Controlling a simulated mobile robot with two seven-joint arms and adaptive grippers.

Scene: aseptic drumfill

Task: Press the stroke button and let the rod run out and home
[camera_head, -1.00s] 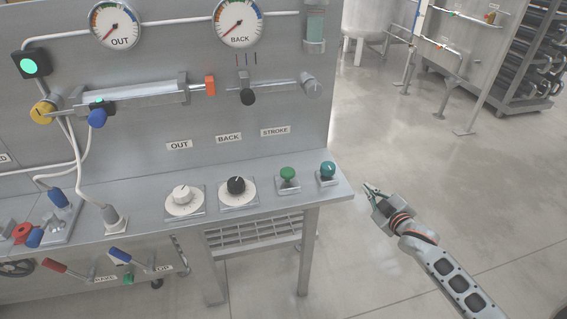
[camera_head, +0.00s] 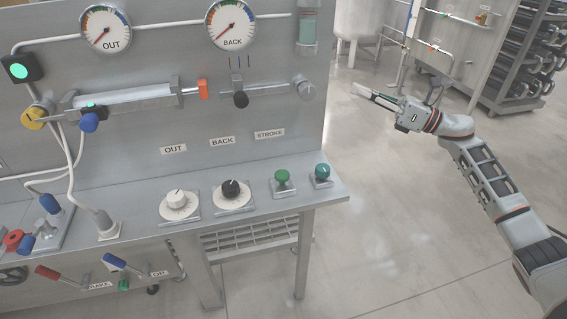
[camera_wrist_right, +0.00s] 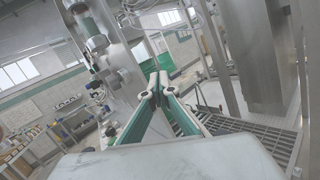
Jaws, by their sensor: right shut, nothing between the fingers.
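The STROKE label (camera_head: 269,133) is on the back panel, above a green mushroom button (camera_head: 282,177) on a square plate at the right part of the bench. A teal knob (camera_head: 322,172) stands to its right. My right gripper (camera_head: 366,93) is shut and empty, raised in the air right of the panel, apart from the button. Its closed fingers (camera_wrist_right: 158,85) also show in the right wrist view. My left gripper is not in view.
The OUT dial (camera_head: 177,203) and BACK dial (camera_head: 232,192) sit left of the button. Two gauges, OUT (camera_head: 105,29) and BACK (camera_head: 231,25), hang above. A green lamp (camera_head: 18,71) glows at left. Floor right of the bench is clear.

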